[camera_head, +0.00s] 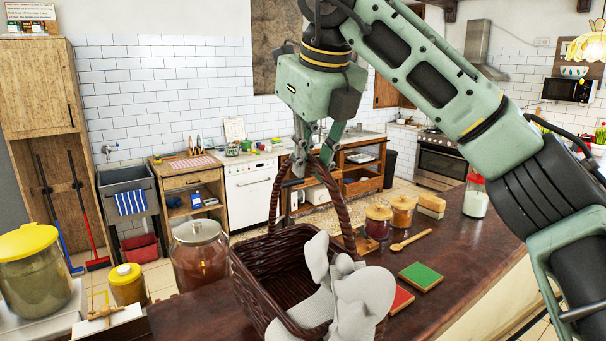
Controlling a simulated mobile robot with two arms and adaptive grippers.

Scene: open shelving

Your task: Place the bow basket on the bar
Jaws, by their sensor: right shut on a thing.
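The bow basket is a dark brown wicker basket (262,268) with a tall arched handle and a large white bow on its front right side. My right gripper (312,172) is shut on the top of its handle. The basket hangs upright over the left part of the bar (445,262), a dark reddish-brown wooden counter. The basket hides part of the bar, and I cannot tell whether its bottom touches the surface. My left gripper does not show.
On the bar are spice jars (378,222), a wooden spoon (411,240), a green sponge (421,277), a red one (400,299) and a white jar (475,198). A large glass jar (200,256) stands left of the basket. The bar's right front is clear.

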